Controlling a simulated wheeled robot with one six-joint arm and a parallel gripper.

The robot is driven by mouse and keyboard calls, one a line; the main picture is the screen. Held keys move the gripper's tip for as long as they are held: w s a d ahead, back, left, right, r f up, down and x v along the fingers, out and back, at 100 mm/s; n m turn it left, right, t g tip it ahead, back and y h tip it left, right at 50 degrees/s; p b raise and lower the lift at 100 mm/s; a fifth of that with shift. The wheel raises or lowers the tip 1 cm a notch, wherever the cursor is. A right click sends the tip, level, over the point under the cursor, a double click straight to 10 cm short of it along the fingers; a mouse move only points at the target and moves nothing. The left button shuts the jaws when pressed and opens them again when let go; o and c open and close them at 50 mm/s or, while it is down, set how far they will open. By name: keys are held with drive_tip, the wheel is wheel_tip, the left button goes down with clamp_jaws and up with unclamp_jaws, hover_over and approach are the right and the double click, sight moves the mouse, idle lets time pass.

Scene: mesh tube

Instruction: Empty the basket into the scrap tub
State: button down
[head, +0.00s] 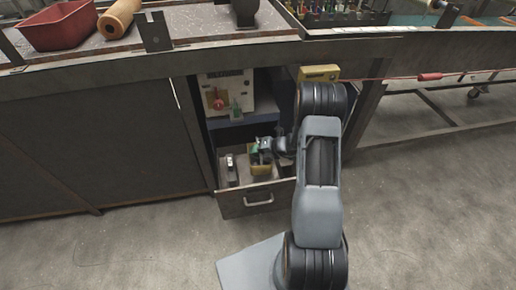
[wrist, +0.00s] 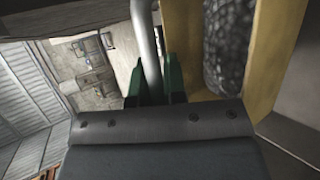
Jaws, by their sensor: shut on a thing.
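My gripper (head: 268,146) reaches into the open drawer under the bench. In the wrist view its green fingertips (wrist: 154,84) are shut on a grey bar (wrist: 148,40), which looks like the handle of the basket. A yellow basket-like box (head: 261,167) is at the gripper in the drawer. In the wrist view a yellow frame (wrist: 265,60) with dark, grainy grey material inside stands close at the right. I cannot tell how the bar joins it. A red tub (head: 62,28) sits on the bench top at the upper left. It may be the scrap tub.
The drawer (head: 258,200) is pulled out, with a small dark item (head: 230,168) at its left. A shelf above it holds a pale box (head: 228,92). A yellow box (head: 319,73) is behind my arm. A wooden roller (head: 118,18) lies beside the red tub. The floor is clear.

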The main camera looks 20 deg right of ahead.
drive_tip(key=s+a+r+m+t+h+p, duration=0.1)
drive_tip(key=s+a+r+p, duration=0.1)
drive_tip(key=r+p, duration=0.6)
drive_tip(key=s+a+r+m+t+h+p, duration=0.1)
drive_tip(key=s+a+r+m+p, duration=0.1)
drive_tip(key=r+p, duration=0.6)
drive_tip(key=s+a+r+m+t+h+p, duration=0.1)
drive_tip(key=a+r+p, duration=0.2)
drive_tip(key=r+p, duration=0.5)
drive_tip(key=shift+s+r, duration=0.3)
drive_tip(key=shift+s, duration=0.1)
drive_tip(key=shift+d+h, duration=0.1)
drive_tip(key=shift+h, duration=0.2)
